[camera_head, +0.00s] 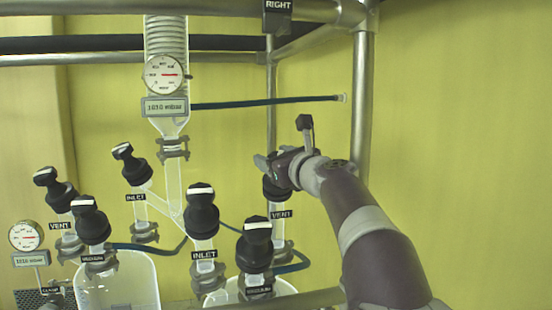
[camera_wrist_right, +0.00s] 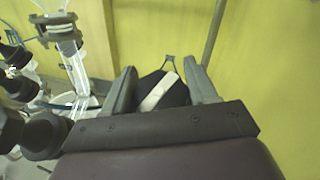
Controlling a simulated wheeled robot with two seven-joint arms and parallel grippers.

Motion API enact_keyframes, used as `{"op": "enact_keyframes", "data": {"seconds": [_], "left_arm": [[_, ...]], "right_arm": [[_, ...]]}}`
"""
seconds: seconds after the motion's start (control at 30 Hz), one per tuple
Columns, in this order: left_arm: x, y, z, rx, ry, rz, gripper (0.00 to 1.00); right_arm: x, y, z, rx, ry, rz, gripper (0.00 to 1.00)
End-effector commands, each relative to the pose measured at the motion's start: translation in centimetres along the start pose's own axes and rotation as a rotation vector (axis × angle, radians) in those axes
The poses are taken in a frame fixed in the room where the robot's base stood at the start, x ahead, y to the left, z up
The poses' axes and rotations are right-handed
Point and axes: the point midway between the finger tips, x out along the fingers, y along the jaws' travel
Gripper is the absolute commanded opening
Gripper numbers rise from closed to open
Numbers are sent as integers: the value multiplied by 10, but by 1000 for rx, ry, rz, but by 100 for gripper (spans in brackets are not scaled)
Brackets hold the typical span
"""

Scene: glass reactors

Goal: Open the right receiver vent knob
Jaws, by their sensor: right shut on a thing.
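The right receiver vent knob (camera_head: 276,191) is black and stands above a "VENT" label (camera_head: 281,214) on the right side of the glassware. My right gripper (camera_head: 277,164) is at the top of this knob and hides its upper part in the head view. In the right wrist view the knob (camera_wrist_right: 177,96) sits between the two fingers of my right gripper (camera_wrist_right: 162,88), which is shut on it. A white bar (camera_wrist_right: 158,92) on its top runs slantwise between the fingers. My left gripper is not in view.
Close by stand other black knobs: a vacuum knob (camera_head: 255,245) in front and an inlet knob (camera_head: 202,212) to the left. More knobs and a gauge (camera_head: 165,75) are further left. A metal frame post (camera_head: 362,100) rises behind my right arm. The right side is clear.

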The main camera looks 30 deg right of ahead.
Motion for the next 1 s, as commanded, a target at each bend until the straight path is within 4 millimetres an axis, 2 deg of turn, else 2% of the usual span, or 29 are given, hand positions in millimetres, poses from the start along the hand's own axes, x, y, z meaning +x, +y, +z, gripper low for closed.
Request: {"op": "enact_keyframes", "data": {"seconds": [0.4,0.43,0.47,0.5,1.0], "left_arm": [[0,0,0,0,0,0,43],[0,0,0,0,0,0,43],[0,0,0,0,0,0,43],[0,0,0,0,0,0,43],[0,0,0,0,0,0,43]], "right_arm": [[0,0,0,-1,0,5,27],[0,0,0,0,0,5,64],[0,0,0,-1,0,5,74],[0,0,0,-1,0,5,78],[0,0,1,17,-2,-34,78]]}}
